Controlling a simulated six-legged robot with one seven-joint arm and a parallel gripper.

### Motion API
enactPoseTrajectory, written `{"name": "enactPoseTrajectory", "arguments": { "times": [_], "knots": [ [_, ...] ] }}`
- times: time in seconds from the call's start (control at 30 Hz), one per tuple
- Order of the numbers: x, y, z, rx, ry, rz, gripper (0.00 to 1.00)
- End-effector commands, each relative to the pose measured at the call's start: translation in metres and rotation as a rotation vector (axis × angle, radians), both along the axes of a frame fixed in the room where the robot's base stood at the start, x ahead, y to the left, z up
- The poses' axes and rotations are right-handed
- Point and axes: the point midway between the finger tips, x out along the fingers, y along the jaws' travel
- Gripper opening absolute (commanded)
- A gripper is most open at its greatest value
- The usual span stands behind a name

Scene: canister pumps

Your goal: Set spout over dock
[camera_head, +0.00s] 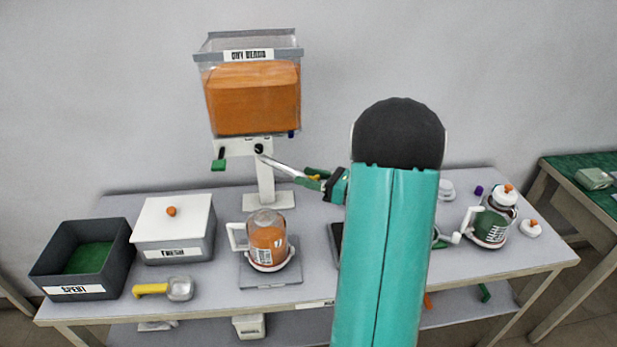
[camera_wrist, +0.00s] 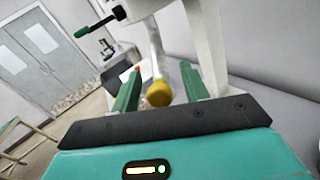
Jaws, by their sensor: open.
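The spout (camera_head: 281,166) is a silver tube. It reaches from the white head below the hopper (camera_head: 252,99) out to the right, toward my gripper (camera_head: 313,177). In the wrist view the tube (camera_wrist: 154,48) ends in a yellow knob (camera_wrist: 158,94). My gripper (camera_wrist: 160,86) is open, with its green fingers on either side of the knob; contact cannot be told. A grey square plate (camera_head: 270,281), which may be the dock, lies at the front of the table. A clear canister (camera_head: 267,240) with orange contents and a white handle stands on it, left of the spout's end.
On the left are a dark open bin (camera_head: 118,258) marked SPENT, a lidded box (camera_head: 172,229) marked FRESH and a yellow-handled scoop (camera_head: 165,289). A green-filled canister (camera_head: 490,226) stands on the right. My arm hides the table's middle right.

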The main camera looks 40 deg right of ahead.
Motion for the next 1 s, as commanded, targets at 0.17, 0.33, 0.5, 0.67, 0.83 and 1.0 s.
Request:
{"name": "enactPoseTrajectory", "arguments": {
  "times": [0.17,0.33,0.5,0.67,0.83,1.0],
  "knots": [
    [0.0053,0.0031,0.0,0.0,0.0,0.002,0.45],
    [0.005,0.0029,-0.0001,0.0,0.0,0.001,0.45],
    [0.0048,0.0027,-0.0001,0.0,0.0,0.001,0.12],
    [0.0047,0.0026,-0.0001,0.0,0.0,0.001,0.0],
    [0.0049,0.0025,-0.0002,0.0,0.0,0.0,0.0],
    [0.0057,0.0021,-0.0002,0.001,0.001,-0.006,0.0]
  ]
}}
